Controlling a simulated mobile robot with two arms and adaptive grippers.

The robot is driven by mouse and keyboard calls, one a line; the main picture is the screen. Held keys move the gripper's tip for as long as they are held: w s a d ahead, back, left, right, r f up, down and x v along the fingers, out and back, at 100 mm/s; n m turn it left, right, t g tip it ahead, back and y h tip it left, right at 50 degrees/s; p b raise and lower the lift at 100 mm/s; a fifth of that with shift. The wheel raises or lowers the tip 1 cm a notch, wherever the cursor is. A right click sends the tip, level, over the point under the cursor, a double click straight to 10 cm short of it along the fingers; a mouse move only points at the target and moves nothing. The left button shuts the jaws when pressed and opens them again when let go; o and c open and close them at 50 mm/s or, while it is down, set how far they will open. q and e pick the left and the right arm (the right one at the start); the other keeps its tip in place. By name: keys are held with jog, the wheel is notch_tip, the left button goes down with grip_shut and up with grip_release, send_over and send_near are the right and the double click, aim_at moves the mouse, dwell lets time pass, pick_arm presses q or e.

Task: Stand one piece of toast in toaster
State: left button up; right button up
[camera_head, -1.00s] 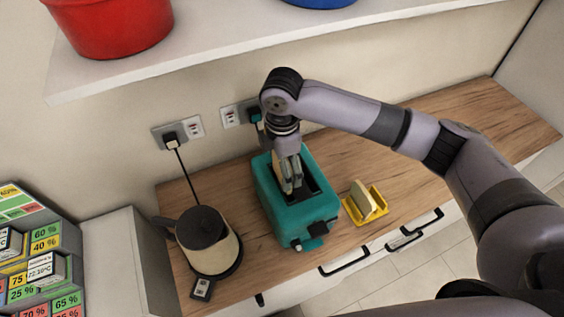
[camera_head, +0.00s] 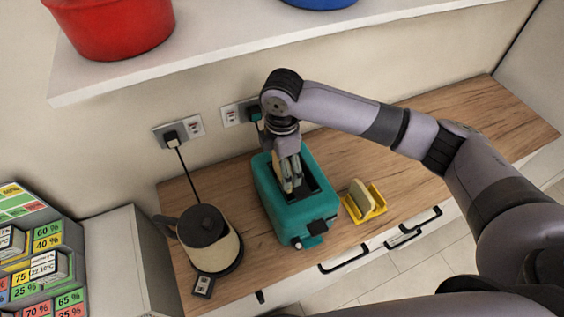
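A teal toaster (camera_head: 298,217) stands on the wooden counter, its dark slot area facing up. My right gripper (camera_head: 291,188) points down into the top of the toaster, its fingers at the slots. I cannot make out whether it holds anything, as the fingers and slot are small and partly hidden. A piece of toast (camera_head: 363,195) stands upright in a yellow rack (camera_head: 377,208) to the right of the toaster. My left gripper is not in view.
A kettle (camera_head: 222,248) stands left of the toaster, with a small dark item (camera_head: 203,286) in front. A shelf overhead holds a red pot (camera_head: 112,27) and a blue container (camera_head: 318,3). The counter (camera_head: 480,115) is clear at the far right.

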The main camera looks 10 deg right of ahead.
jog(key=shift+f+b, duration=0.3)
jog(key=shift+f, duration=0.75)
jog(key=shift+f, duration=0.15)
jog(key=shift+f+b, duration=0.75)
jog(key=shift+f, duration=1)
jog(key=shift+s+d+f+b, duration=0.1)
jog(key=shift+s+f+b, duration=0.3)
jog(key=shift+f, duration=0.45)
jog(key=shift+c, duration=0.5)
jog(key=shift+o, duration=1.2)
jog(key=shift+f, duration=0.15)
jog(key=shift+o, duration=0.2)
